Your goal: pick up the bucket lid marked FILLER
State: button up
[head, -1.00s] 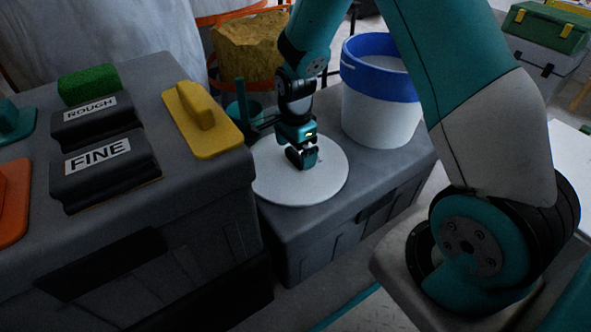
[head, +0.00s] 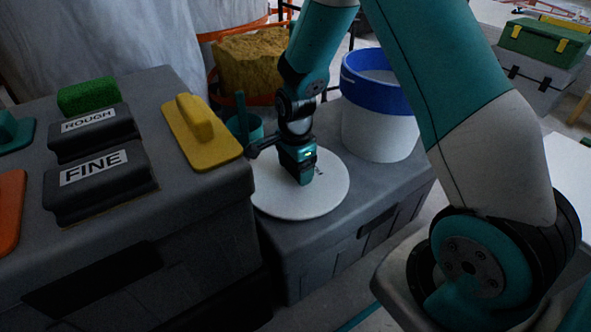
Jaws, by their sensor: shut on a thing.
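The bucket lid (head: 277,201) is a flat white disc on top of the grey case at the centre of the head view. A small dark mark shows on it beside my gripper; my gripper hides the rest and I cannot read it. My gripper (head: 306,181) points down over the middle of the lid and is shut on it, at a part hidden under the jaws. The lid looks level, and I see no clear gap between it and the case.
A white bucket with a blue rim (head: 380,130) stands close behind the lid to the right. A taller grey case (head: 200,235) at left holds a yellow float (head: 190,133) and sanding blocks marked FINE (head: 95,180) and ROUGH (head: 90,127).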

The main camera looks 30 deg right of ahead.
notch_tip(320, 180, up, 28)
jog(key=p, duration=1.4)
jog(key=w+d+r+m+p, duration=0.2)
jog(key=d+p, duration=0.3)
jog(key=d, duration=0.3)
jog(key=w+d+r+m+p, duration=0.1)
jog(key=w+d+p, duration=0.1)
jog(key=d+p, duration=0.45)
jog(key=s+d+m+p, duration=0.25)
jog(key=d+p, duration=0.45)
jog(key=d, duration=0.8)
notch_tip(320, 180, down, 8)
jog(key=b, duration=0.4)
jog(key=shift+d+r, duration=0.25)
jog(key=shift+m, duration=0.25)
jog(key=shift+f+p, duration=0.15)
jog(key=shift+p, duration=0.15)
jog(key=o, duration=1)
